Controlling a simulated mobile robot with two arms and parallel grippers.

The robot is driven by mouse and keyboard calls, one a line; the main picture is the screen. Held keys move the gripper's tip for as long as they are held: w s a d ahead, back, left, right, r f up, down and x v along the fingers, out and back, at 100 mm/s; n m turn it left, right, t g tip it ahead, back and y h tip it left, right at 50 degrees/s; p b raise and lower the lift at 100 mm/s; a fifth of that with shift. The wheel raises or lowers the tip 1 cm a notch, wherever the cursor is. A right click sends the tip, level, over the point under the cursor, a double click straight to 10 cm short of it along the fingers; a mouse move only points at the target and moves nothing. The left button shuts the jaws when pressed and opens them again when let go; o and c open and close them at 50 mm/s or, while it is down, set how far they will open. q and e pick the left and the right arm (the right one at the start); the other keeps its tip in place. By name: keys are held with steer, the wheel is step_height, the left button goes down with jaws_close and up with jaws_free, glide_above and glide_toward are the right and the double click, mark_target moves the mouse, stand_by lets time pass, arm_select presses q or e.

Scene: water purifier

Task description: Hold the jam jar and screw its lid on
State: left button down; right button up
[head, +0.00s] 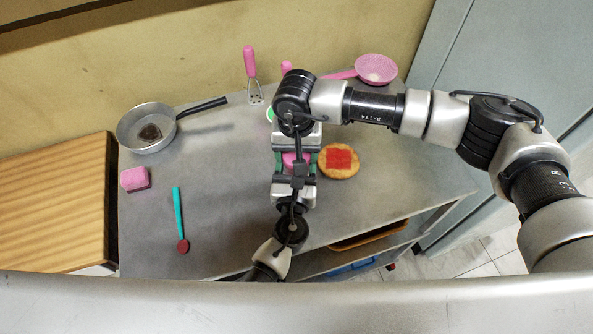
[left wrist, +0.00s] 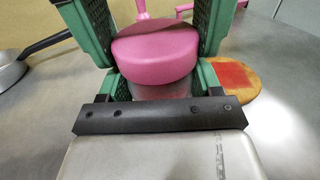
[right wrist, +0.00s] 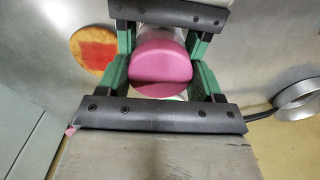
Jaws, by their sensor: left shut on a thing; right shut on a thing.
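The pink lid (head: 293,160) sits directly over the top of the jam jar, between my two grippers; it also shows in the left wrist view (left wrist: 155,52) and the right wrist view (right wrist: 160,62). The jar (left wrist: 168,90) is clear and pinkish, mostly hidden under the lid. My left gripper (left wrist: 160,84) is shut on the jar, with green fingers on either side. My right gripper (right wrist: 161,82) comes from the far side and is shut on the lid. Whether the lid's threads are engaged cannot be seen.
A round bread slice with a red square (head: 340,160) lies just right of the grippers. A pan (head: 146,128), a pink sponge (head: 134,179) and a teal spoon (head: 178,215) are on the left. A pink strainer (head: 376,69) and a pink-handled masher (head: 249,62) are at the back.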

steer(key=m, duration=0.9)
steer(key=shift+m, duration=0.3)
steer(key=o, duration=1)
steer(key=shift+s, duration=0.1)
